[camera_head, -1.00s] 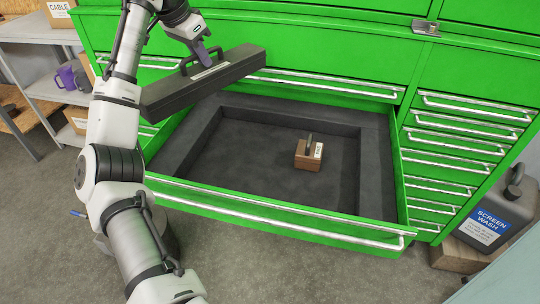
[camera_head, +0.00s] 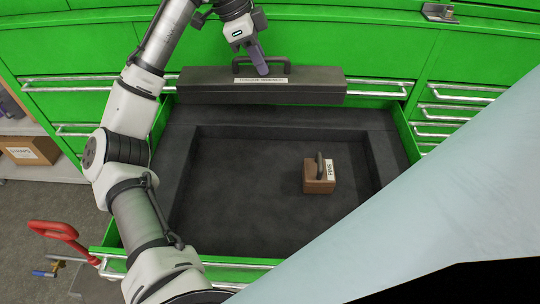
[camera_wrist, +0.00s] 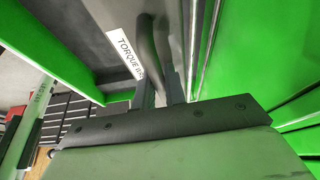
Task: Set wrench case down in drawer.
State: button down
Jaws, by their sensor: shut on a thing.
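The wrench case is a long dark grey box (camera_head: 290,93) with a handle on top and a white label reading "TORQUE", the rest unclear. My gripper (camera_head: 262,68) is shut on its handle and holds the case level over the back of the drawer, close to the cabinet front. In the wrist view the handle (camera_wrist: 150,50) and the label show close up, and the fingertips are partly hidden. The green drawer is pulled open, with a dark lined floor (camera_head: 240,190) and a raised rim. The case hides part of the drawer's back edge.
A small brown box (camera_head: 320,180) with a dark handle and white label stands in the drawer, right of centre. The floor to its left is clear. A pale surface (camera_head: 420,200) hides the drawer's front right. A box labelled "STRAPS" (camera_head: 30,151) sits on a shelf at left.

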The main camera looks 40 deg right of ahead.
aim_at(243, 94)
jog(key=shift+d+f, duration=0.15)
jog(key=shift+f, duration=0.3)
notch_tip(243, 94, down, 19)
jog(key=shift+s+p, duration=0.15)
jog(key=shift+p, duration=1.05)
jog(key=c, duration=1.5)
grip_release()
jog(key=shift+f, duration=0.1)
jog(key=shift+o, duration=0.2)
jog(key=b+v, duration=0.2)
jog(key=v, duration=1)
jog(key=shift+d, duration=0.1)
